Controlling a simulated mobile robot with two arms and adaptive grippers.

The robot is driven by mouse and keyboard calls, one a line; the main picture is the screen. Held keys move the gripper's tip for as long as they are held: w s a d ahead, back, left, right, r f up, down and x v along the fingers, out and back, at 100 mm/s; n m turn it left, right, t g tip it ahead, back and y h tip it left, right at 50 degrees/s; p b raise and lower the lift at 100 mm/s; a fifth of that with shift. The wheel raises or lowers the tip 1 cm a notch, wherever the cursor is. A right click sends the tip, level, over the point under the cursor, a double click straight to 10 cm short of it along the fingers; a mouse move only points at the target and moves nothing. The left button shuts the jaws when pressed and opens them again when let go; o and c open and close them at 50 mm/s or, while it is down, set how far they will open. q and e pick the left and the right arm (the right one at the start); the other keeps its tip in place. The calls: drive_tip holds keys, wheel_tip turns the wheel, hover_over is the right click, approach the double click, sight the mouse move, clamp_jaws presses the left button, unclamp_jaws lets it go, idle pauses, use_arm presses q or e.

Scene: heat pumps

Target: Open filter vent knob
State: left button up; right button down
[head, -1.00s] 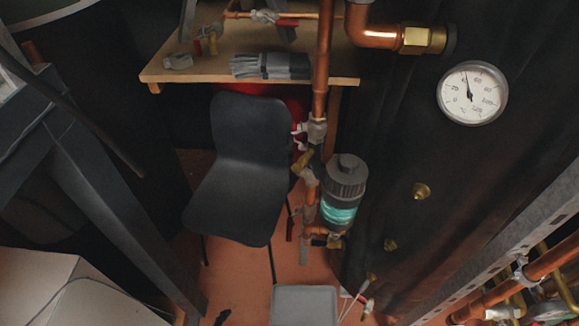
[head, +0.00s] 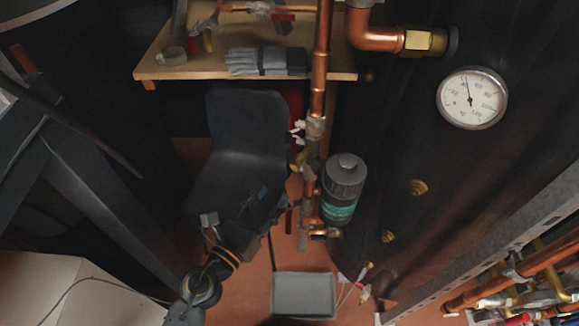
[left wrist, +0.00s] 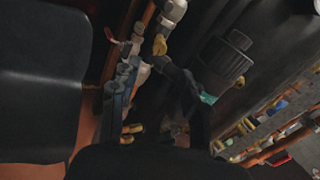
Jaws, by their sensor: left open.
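The grey filter (head: 343,185) with a ribbed cap and teal band stands upright beside the copper pipe in the head view. A small round grey knob (head: 347,161) sits on top of its cap. In the left wrist view the filter (left wrist: 224,66) is at the upper right, tilted in the picture, with the knob (left wrist: 240,40) clear of my fingers. My left gripper (head: 265,202) is open in front of the chair, left of and apart from the filter. Its two fingers also show in the left wrist view (left wrist: 157,100). My right gripper is not in view.
A black chair (head: 248,125) stands behind my left gripper. A vertical copper pipe (head: 320,75) with valves runs between chair and filter. A wooden table (head: 200,67) holds gloves (head: 255,61). A large dark tank with a gauge (head: 471,98) is at the right. A grey box (head: 304,294) sits on the floor.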

sight(294, 168)
use_arm(q)
drive_tip(key=p+x, duration=0.1)
drive_tip(key=x, duration=0.7)
drive_tip(key=shift+w+d, duration=0.15)
drive_tip(key=shift+w, duration=0.2)
clamp_jaws()
